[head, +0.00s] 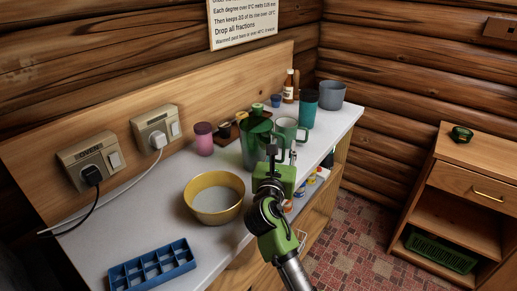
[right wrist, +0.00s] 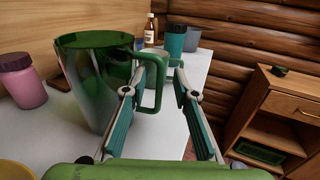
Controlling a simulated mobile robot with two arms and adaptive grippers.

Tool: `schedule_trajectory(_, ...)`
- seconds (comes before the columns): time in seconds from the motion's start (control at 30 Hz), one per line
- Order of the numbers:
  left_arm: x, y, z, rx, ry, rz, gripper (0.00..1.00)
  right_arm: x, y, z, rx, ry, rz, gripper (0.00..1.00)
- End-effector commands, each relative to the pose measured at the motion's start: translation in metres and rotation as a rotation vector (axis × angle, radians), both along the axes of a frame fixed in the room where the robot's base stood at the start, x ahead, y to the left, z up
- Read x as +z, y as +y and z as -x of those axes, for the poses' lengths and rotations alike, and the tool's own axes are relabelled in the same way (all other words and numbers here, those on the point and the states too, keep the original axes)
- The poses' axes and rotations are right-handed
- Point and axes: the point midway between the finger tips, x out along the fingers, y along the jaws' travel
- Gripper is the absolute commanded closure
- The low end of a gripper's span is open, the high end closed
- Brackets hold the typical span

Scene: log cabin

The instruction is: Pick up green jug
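The green jug (head: 250,153) stands upright on the white counter, see-through and dark green. In the right wrist view the jug (right wrist: 88,85) is close on the left, with its handle toward my gripper. My right gripper (head: 277,150) is at the handle side of the jug. In the right wrist view the right gripper (right wrist: 168,78) is open, with its two fingers apart. Part of the handle shows between the fingers, and the left finger overlaps it. I cannot tell whether they touch. My left gripper is not in view.
A yellow bowl (head: 214,197), pink jar (head: 203,138), pale green mug (head: 287,128), teal cup (head: 308,108) and grey pot (head: 332,94) stand on the counter (head: 150,220). A blue tray (head: 150,265) lies in front. A wooden cabinet (head: 470,160) stands at right.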

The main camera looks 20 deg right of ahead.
Motion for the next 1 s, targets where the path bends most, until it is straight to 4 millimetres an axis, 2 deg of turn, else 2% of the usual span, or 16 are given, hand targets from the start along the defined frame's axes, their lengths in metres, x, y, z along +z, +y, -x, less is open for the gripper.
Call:
schedule_trajectory(0.07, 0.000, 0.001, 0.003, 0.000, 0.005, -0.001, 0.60, 0.000, 0.000, 0.000, 0.000, 0.000, 0.000, 0.76)
schedule_trajectory(0.1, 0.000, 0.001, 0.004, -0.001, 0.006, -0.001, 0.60, 0.000, 0.000, 0.000, 0.000, 0.000, 0.000, 0.86)
schedule_trajectory(0.17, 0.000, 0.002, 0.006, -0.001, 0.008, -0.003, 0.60, 0.000, 0.000, 0.000, 0.000, 0.000, 0.000, 1.00)
schedule_trajectory(0.7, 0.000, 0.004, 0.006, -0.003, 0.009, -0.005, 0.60, 0.005, 0.001, 0.000, 0.001, -0.007, 0.001, 1.00)
schedule_trajectory(1.0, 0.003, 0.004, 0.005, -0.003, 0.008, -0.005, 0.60, 0.023, 0.001, 0.000, 0.001, -0.010, 0.001, 1.00)
